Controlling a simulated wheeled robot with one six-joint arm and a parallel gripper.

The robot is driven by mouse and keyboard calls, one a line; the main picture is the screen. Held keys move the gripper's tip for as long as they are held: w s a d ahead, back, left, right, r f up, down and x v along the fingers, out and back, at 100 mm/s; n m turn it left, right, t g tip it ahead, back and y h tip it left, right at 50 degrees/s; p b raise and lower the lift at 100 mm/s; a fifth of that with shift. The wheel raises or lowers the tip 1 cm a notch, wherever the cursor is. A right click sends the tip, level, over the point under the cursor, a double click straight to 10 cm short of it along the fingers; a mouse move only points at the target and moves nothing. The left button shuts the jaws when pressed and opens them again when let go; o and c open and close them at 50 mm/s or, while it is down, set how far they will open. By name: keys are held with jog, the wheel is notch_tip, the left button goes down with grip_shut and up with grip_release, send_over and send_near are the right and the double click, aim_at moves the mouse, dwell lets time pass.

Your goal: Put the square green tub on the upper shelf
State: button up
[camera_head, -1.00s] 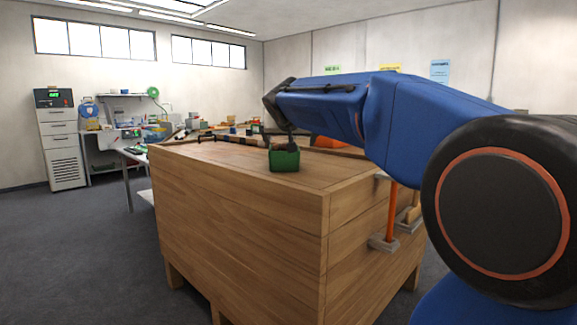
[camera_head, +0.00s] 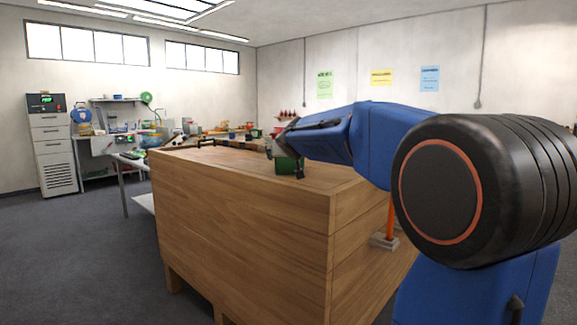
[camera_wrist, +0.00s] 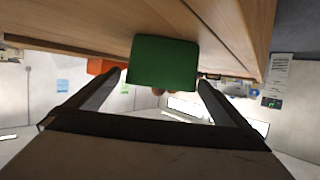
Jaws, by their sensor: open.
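The square green tub (camera_head: 287,164) stands on top of the large wooden crate, near its far side. It also shows in the wrist view (camera_wrist: 163,62), upside down, between the finger ends. My gripper (camera_head: 294,166) is open beside and around the tub, with a dark finger in front of its right side. In the wrist view my gripper (camera_wrist: 160,78) has one finger at each side of the tub, with small gaps visible. Whether either finger touches it I cannot tell. A narrow wall shelf (camera_head: 114,100) shows above the bench at the back left.
The wooden crate (camera_head: 245,225) fills the middle, its near top bare. A cluttered bench (camera_head: 105,140) and a grey cabinet (camera_head: 52,145) stand at the back left. An orange object (camera_wrist: 101,66) lies beyond the crate. Grey floor (camera_head: 85,245) is free at left.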

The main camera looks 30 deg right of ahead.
jog(key=shift+x, duration=4.15)
jog(key=shift+a+r, duration=0.1)
jog(key=shift+r, duration=0.1)
jog(key=c, duration=1.4)
